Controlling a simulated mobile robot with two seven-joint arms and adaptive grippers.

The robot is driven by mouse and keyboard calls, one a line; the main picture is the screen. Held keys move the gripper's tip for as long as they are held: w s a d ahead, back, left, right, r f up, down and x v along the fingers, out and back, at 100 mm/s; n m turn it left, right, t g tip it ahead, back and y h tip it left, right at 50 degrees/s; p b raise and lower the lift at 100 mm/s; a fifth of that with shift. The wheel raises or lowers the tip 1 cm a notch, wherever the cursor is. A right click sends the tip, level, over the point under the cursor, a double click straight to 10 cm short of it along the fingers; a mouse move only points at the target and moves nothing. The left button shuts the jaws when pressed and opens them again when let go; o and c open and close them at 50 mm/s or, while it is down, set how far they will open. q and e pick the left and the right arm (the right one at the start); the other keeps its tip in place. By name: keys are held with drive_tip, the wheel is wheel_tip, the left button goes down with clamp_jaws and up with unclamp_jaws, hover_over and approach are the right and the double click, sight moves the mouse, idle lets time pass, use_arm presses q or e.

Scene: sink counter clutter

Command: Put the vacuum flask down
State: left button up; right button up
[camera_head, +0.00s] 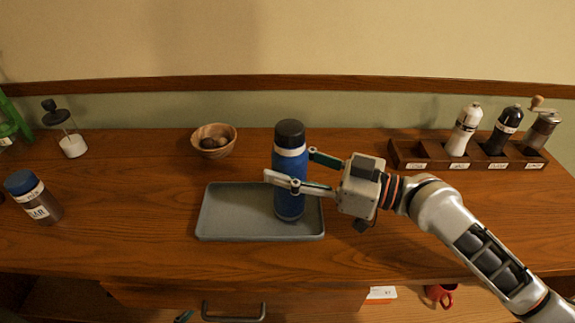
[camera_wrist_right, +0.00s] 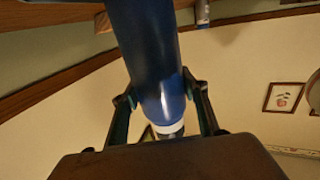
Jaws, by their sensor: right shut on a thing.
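The vacuum flask (camera_head: 289,205) is blue with a white band and a black cap. It stands upright over the right part of the grey tray (camera_head: 222,228); I cannot tell for certain whether its base touches the tray. My right gripper (camera_head: 291,170) comes in from the right and is shut on the flask around its upper body. In the right wrist view the flask (camera_wrist_right: 150,60) runs between the two fingers (camera_wrist_right: 165,110). My left gripper is not in view.
A wooden bowl (camera_head: 225,151) with dark contents stands behind the tray. A wooden rack (camera_head: 432,162) with grinders is at the back right. A labelled jar (camera_head: 42,207) and a glass container (camera_head: 72,143) are at the left. The counter front is clear.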

drive_tip(key=shift+r, duration=0.15)
drive_tip(key=o, duration=1.5)
drive_tip(key=shift+f, duration=0.25)
drive_tip(key=shift+r, duration=0.1)
